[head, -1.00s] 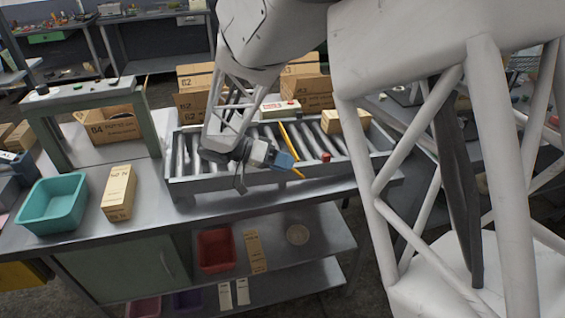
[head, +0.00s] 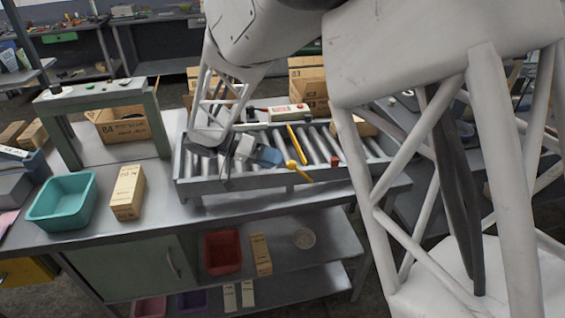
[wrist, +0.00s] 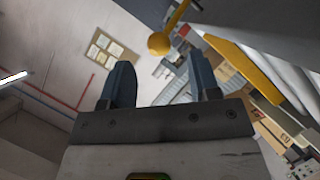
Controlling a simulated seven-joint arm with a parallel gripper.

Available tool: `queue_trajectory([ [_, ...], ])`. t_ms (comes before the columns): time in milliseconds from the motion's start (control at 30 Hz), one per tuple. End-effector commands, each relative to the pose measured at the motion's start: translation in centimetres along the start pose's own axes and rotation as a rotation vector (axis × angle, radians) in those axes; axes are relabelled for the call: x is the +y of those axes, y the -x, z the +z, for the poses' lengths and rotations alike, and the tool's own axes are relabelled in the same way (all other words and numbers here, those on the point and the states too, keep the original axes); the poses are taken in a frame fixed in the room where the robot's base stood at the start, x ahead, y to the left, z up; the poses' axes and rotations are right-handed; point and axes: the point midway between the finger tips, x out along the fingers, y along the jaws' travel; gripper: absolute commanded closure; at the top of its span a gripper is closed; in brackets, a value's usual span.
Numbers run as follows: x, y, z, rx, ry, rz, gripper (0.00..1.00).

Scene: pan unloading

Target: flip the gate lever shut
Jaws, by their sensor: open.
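The gate lever (head: 302,173) is a thin yellow rod with a round knob, at the front side of the roller conveyor (head: 225,184). Its knob (wrist: 159,43) shows in the wrist view, above and between my fingertips and apart from them. A yellow gate bar (head: 297,144) lies slanted across the rollers just behind the lever; a yellow bar also shows in the wrist view (wrist: 250,65). My gripper (head: 275,157) is just left of the knob, with its blue fingers open. In the wrist view my gripper (wrist: 160,82) has nothing between its fingers.
A red-and-white box (head: 288,112) sits at the conveyor's back. A carton (head: 367,127) lies at its right end, partly behind my arm. A teal bin (head: 62,202) and a carton (head: 127,192) stand on the bench at left, near a grey-green arch (head: 160,125).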

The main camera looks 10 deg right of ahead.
Motion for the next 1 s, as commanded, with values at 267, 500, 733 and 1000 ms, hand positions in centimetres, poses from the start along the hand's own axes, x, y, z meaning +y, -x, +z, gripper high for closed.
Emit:
queue_trajectory([
  [267,0.0,2.1,0.0,-0.001,0.000,0.000,0.44],
  [500,0.0,2.1,0.0,-0.001,0.001,0.000,0.44],
  [733,0.2,2.0,0.0,-0.008,0.007,-0.004,0.44],
  [1000,2.9,0.4,-0.2,-0.092,0.097,-0.063,0.44],
])
